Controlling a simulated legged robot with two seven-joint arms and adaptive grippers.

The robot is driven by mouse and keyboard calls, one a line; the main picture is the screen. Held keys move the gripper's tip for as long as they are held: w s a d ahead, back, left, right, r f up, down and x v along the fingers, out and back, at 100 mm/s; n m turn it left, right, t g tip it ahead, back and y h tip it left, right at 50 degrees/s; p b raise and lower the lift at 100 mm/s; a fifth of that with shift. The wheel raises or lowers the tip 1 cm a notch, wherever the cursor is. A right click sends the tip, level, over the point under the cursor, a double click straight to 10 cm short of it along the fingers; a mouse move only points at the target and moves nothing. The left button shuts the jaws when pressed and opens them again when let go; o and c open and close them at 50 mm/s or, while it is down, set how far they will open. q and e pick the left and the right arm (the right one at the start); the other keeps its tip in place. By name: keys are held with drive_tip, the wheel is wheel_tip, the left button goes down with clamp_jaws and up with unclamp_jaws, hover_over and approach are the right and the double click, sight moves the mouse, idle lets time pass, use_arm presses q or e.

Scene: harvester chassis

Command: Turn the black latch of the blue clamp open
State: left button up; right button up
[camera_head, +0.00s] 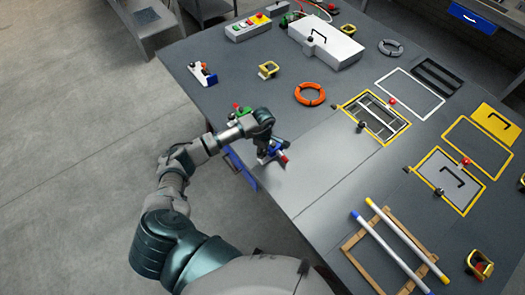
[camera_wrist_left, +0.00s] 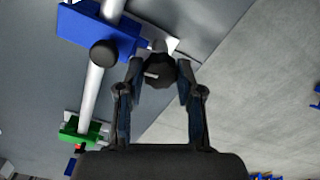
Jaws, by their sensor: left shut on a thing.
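The blue clamp (camera_wrist_left: 90,28) fills the upper left of the left wrist view, around a pale grey tube (camera_wrist_left: 90,92). Its black latch (camera_wrist_left: 160,73) sticks out to the right of the blue body. My left gripper (camera_wrist_left: 161,84) is shut on the latch, one finger on each side of it. In the head view my left gripper (camera_head: 270,146) is at the table's left edge and hides most of the blue clamp (camera_head: 264,158). My right gripper is not in view.
A green clamp (camera_wrist_left: 80,131) holds the same tube farther down. The grey table (camera_head: 310,195) is bare to the right of the gripper. An orange ring (camera_head: 310,94) and a yellow-framed opening (camera_head: 375,117) lie beyond. A blue part (camera_head: 242,172) hangs at the table's edge.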

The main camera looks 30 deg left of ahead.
use_arm(q)
drive_tip(key=n+b, duration=0.1)
drive_tip(key=n, duration=0.3)
drive_tip(key=shift+w+d, duration=0.1)
drive_tip(key=shift+d, duration=0.05)
drive_tip(key=n+b, duration=0.1)
drive_tip(key=n, duration=0.3)
drive_tip(key=shift+r, duration=0.1)
drive_tip(key=n+b, duration=0.1)
drive_tip(key=n, duration=0.3)
drive_tip(key=shift+w+r, duration=0.1)
drive_tip(key=shift+w+n, duration=0.1)
drive_tip(key=shift+n, duration=1.7)
drive_tip(key=shift+r+n, duration=0.1)
drive_tip(key=shift+n, duration=0.2)
drive_tip(key=o, duration=0.9)
drive_tip(key=shift+f, duration=0.2)
